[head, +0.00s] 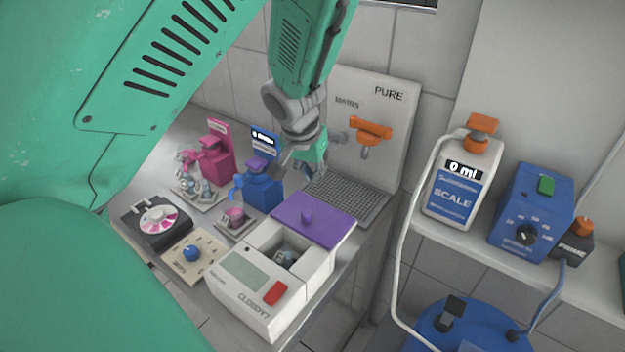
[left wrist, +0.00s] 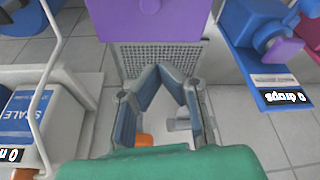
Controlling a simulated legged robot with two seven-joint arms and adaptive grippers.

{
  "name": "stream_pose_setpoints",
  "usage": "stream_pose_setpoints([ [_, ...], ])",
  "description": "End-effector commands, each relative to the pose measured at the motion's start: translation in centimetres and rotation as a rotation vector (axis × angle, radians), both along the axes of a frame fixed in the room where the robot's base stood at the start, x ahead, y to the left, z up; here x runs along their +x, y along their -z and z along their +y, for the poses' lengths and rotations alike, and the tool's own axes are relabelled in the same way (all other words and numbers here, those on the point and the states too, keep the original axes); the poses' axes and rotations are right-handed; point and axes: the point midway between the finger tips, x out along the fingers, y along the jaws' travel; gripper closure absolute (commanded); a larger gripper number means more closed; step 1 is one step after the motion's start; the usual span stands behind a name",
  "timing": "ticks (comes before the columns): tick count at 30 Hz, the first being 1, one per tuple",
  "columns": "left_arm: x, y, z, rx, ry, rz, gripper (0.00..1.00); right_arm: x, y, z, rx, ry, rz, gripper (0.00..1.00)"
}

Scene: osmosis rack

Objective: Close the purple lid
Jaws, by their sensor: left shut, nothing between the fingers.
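The purple lid (head: 330,222) with a round knob lies flat at the back of a white box (head: 258,316) marked CLOUDY?. The front part of the box's opening is uncovered, with a grey object (head: 286,257) inside. My left gripper (head: 309,172) is above and behind the lid, over the grey grating, apart from the lid. In the left wrist view the lid (left wrist: 180,22) shows at the top, beyond my left gripper's fingertips (left wrist: 160,72), which meet with nothing between them. My right gripper is in neither view.
A blue device with a purple top (head: 262,190) stands left of the lid. A grating (head: 345,198) and a white PURE panel (head: 385,125) with an orange tap (head: 371,128) are behind. A scale bottle (head: 455,190) and blue PRIME device (head: 530,214) stand on the right shelf.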

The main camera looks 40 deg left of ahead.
Motion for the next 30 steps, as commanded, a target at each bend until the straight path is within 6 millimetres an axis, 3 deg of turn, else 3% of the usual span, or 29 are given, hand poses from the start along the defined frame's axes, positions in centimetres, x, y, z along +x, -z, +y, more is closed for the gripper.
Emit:
stream_pose_setpoints([
  [3,0.1,-0.7,0.1,0.012,-0.009,-0.007,1.0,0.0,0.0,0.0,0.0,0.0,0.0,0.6],
  [8,0.5,1.0,-0.3,0.018,-0.009,-0.007,1.0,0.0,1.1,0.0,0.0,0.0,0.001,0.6],
  [20,3.3,9.8,2.0,0.004,-0.011,-0.005,1.0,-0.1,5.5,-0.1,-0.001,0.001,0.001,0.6],
  [24,0.9,9.2,1.2,0.002,-0.011,-0.008,1.0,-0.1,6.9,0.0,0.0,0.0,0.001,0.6],
  [30,-0.4,8.7,0.1,0.01,-0.009,-0.006,1.0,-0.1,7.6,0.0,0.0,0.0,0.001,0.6],
])
